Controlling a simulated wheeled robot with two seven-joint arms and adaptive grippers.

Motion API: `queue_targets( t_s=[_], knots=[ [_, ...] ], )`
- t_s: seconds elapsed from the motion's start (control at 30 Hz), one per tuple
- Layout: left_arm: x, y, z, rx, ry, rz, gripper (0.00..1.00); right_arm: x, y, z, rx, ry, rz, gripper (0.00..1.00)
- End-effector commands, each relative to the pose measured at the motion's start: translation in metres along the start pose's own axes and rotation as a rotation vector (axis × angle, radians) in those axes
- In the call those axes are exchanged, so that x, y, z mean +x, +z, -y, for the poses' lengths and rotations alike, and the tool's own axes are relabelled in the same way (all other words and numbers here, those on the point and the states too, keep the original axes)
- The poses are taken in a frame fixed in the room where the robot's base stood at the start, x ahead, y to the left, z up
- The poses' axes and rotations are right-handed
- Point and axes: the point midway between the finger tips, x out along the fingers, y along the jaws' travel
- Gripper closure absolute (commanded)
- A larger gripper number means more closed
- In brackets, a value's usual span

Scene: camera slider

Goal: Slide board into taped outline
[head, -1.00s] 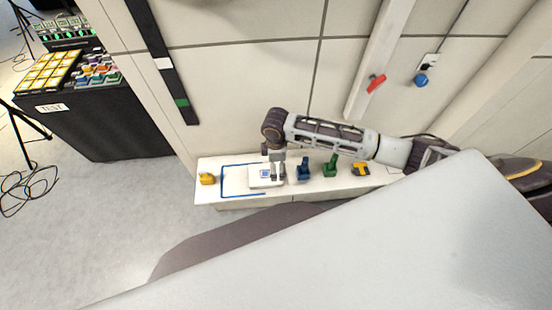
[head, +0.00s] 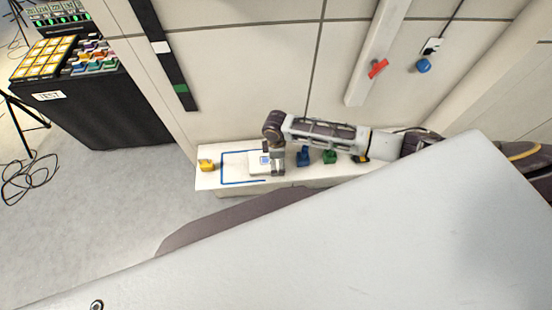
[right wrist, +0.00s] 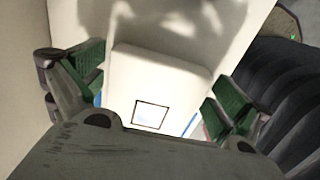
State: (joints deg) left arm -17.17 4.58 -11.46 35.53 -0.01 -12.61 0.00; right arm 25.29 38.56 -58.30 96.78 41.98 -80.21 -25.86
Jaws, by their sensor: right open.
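My right gripper (head: 277,168) is over the board's right side. In the right wrist view my right gripper (right wrist: 160,82) is open, its green-padded fingers on either side of the board (right wrist: 158,85). Contact between fingers and board cannot be told. My left gripper is not in view.
A yellow object (head: 206,165) stands at the ledge's left end. A blue object (head: 303,157), a green object (head: 329,157) and a yellow-black tool (head: 361,158) stand right of my gripper. The wall (head: 240,80) rises behind the ledge. Ledge inside the outline looks clear.

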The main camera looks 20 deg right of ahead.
Motion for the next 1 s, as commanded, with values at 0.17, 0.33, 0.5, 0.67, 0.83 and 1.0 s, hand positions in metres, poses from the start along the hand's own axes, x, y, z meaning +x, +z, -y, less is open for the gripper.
queue_targets(
  t_s=[0.17,0.33,0.5,0.67,0.83,1.0],
  knots=[
    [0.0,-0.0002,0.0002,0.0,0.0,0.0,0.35,-0.0001,0.0001,0.0,0.0,0.0,0.0,0.14],
    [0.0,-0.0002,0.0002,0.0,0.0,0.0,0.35,-0.0001,0.0002,0.0001,0.0,0.0,0.0,0.36],
    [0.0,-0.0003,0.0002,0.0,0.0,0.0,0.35,-0.0001,0.0002,0.0002,0.0,-0.001,0.001,0.58],
    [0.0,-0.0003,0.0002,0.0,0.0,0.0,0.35,-0.0016,-0.001,-0.0008,0.0,0.001,-0.003,0.68],
    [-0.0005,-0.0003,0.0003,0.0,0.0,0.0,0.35,-0.0015,-0.0034,-0.0008,0.0,0.001,-0.003,0.68],
    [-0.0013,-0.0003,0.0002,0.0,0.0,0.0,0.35,-0.0013,-0.0082,-0.0007,0.0,0.001,-0.002,0.68]
  ],
)
